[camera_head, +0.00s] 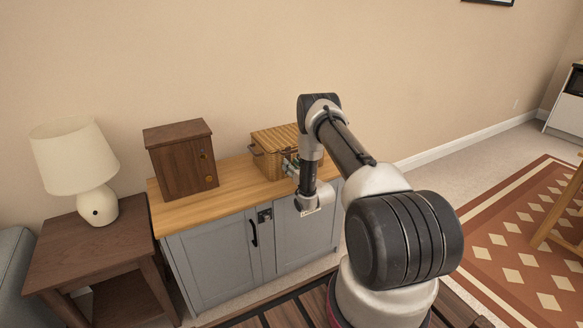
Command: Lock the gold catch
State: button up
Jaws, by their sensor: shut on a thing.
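A wicker basket (272,139) with a closed lid sits on the wooden top of the grey cabinet. My gripper (288,163) is at the basket's front right side, below the lid edge. It is shut on a small part there; the part is too small and too covered by the fingers to make out. No gold catch shows clearly on the basket, as my gripper and arm cover much of its front. A dark brown wooden box (176,165) left of the basket has two small gold fittings (206,166) on its right face, apart from my gripper.
The grey cabinet (208,265) has a black handle and a dark latch plate on its front. A lamp (78,165) stands on a brown side table (80,247) at the left. The cabinet top between box and basket is clear.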

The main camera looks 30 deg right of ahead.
jog(key=m, duration=0.4)
jog(key=shift+d+m, duration=0.1)
jog(key=shift+m, duration=0.2)
jog(key=m, duration=0.3)
jog(key=shift+m, duration=0.3)
jog(key=m, duration=0.3)
jog(key=shift+m, duration=2.1)
jog(key=o, duration=1)
jog(key=shift+o, duration=0.2)
